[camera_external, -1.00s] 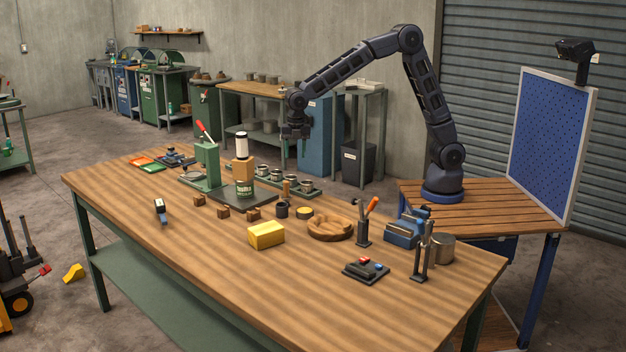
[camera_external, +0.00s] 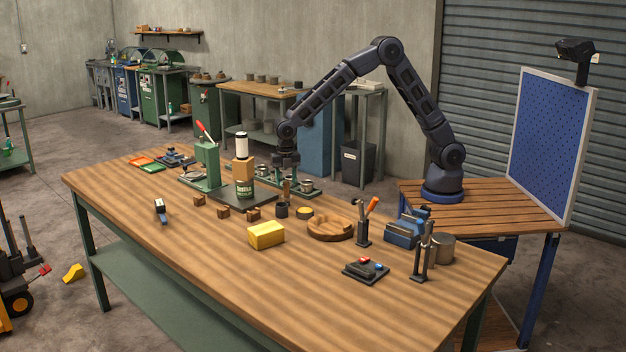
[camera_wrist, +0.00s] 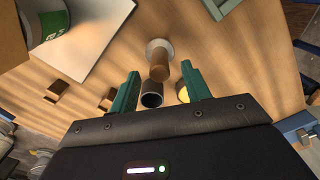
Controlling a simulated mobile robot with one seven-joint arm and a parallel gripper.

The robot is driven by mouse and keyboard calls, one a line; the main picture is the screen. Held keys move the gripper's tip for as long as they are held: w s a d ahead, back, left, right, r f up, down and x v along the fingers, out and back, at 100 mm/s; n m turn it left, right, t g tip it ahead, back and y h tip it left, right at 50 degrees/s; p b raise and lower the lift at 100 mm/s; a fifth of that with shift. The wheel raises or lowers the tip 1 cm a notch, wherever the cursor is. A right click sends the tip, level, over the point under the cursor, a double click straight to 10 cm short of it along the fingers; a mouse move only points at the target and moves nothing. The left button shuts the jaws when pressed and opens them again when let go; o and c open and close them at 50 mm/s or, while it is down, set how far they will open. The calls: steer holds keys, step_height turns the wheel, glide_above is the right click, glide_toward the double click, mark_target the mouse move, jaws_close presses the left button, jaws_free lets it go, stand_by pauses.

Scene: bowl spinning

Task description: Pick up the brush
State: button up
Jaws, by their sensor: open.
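The brush appears to be the upright piece with a brown wooden handle (camera_wrist: 159,66) and a pale round end in the wrist view. In the external view its brown handle (camera_external: 287,191) stands on the bench just behind a small dark cup. My gripper (camera_external: 286,167) points down above it. In the wrist view the two teal fingers of my gripper (camera_wrist: 160,86) are spread wide, with the handle in the gap near their tips. No contact shows. The exact height between the tips and the handle is hard to tell.
The small dark cup (camera_external: 282,210) and a yellow tin (camera_external: 304,212) stand close in front. A wooden bowl (camera_external: 330,228) is to the right. The front of the bench (camera_external: 260,290) is clear.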

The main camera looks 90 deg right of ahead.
mark_target(286, 197)
step_height(286, 197, down, 5)
steer(key=shift+r, duration=0.1)
jaws_close()
stand_by(0.3)
